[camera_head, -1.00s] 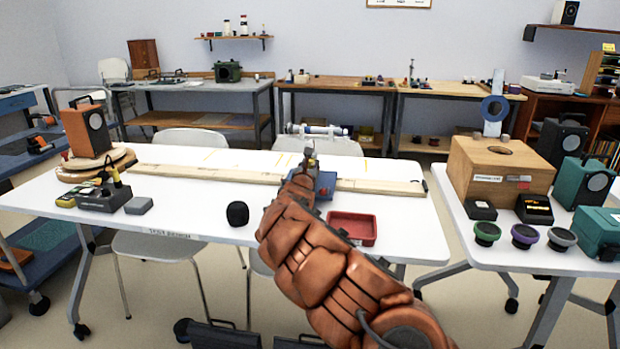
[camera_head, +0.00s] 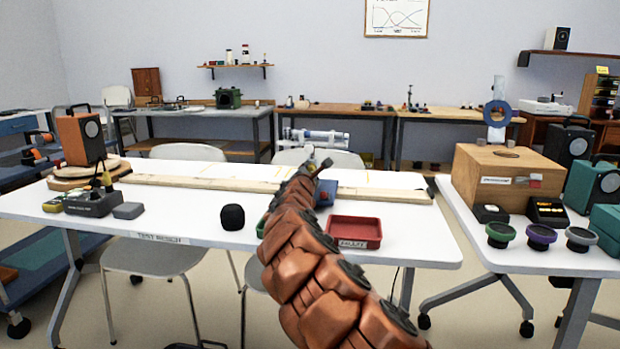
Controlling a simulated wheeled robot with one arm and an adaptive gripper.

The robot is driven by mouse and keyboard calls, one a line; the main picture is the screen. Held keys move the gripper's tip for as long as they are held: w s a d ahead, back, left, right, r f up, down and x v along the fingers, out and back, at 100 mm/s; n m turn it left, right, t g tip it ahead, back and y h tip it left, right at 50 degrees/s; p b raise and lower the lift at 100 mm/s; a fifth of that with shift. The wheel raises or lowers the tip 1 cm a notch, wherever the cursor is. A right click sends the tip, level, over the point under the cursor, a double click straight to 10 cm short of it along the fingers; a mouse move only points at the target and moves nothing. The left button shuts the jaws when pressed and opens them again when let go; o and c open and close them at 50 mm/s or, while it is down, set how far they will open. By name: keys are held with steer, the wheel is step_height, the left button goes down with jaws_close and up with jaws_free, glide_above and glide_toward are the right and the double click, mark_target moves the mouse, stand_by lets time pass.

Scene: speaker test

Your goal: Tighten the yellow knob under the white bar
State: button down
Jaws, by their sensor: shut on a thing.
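The white bar (camera_head: 312,137) is a pale, partly bluish horizontal cylinder seen above the far side of the white table. My copper-coloured arm reaches up from the bottom of the view. My gripper (camera_head: 318,166) is small in the picture, just below the bar, seen from behind. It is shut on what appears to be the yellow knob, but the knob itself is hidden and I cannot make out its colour. A blue block (camera_head: 325,190) shows partly behind my arm, at the wooden rail.
A long wooden rail (camera_head: 385,193) crosses the white table (camera_head: 190,220). A red tray (camera_head: 353,230), a black rounded thing (camera_head: 232,217) and a dark grey box (camera_head: 92,202) sit on it. A wooden box (camera_head: 506,177) stands on the right table.

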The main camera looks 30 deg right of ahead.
stand_by(0.4)
steer(key=c, duration=0.8)
jaws_free()
steer(key=shift+c, duration=0.2)
steer(key=shift+s+a+r, duration=0.15)
steer(key=shift+s+a, duration=0.1)
steer(key=shift+v, duration=5.65)
